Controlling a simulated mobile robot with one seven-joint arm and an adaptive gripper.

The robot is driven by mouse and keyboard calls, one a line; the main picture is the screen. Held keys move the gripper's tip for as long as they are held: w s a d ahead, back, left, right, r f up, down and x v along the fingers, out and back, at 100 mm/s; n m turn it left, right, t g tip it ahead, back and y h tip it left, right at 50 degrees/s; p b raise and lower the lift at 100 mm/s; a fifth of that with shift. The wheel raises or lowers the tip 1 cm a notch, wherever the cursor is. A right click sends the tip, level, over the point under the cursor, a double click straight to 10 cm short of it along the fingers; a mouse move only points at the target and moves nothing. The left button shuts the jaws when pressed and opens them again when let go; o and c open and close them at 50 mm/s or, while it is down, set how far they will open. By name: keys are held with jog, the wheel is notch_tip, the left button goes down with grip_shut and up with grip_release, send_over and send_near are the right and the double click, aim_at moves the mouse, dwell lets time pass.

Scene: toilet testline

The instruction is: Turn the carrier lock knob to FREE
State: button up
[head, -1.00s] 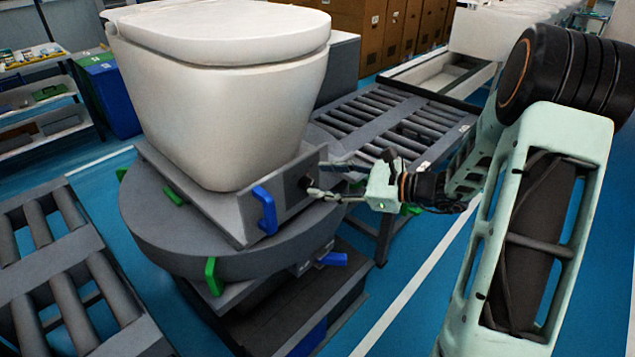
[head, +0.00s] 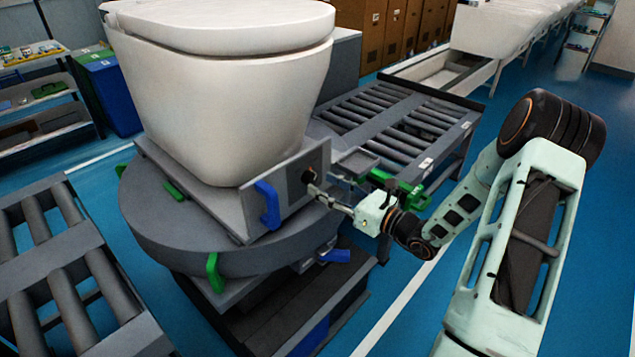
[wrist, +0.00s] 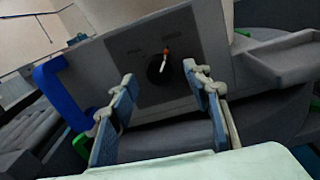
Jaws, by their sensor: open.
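The carrier lock knob is a small dark round knob (wrist: 156,70) on a grey plate (wrist: 185,92) of the carrier; a thin white pointer with an orange-red end stands up by it. In the head view the knob (head: 309,176) is on the carrier's right face, below the white toilet (head: 225,110). My gripper (wrist: 161,84) is open, with its two fingers on either side of the knob in the wrist view. Whether they touch it cannot be told. In the head view my gripper (head: 330,188) reaches the plate from the right. The plate's labels are too blurred to read.
A blue handle (head: 267,204) sticks out left of the knob. The carrier rests on a round grey turntable (head: 160,228) with green handles (head: 215,272). A roller conveyor (head: 400,125) lies behind, another (head: 70,270) at left. Blue floor is open at right.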

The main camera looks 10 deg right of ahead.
aim_at(314, 180)
jog(key=shift+x, duration=1.55)
jog(key=shift+c, duration=0.3)
jog(key=c, duration=1.1)
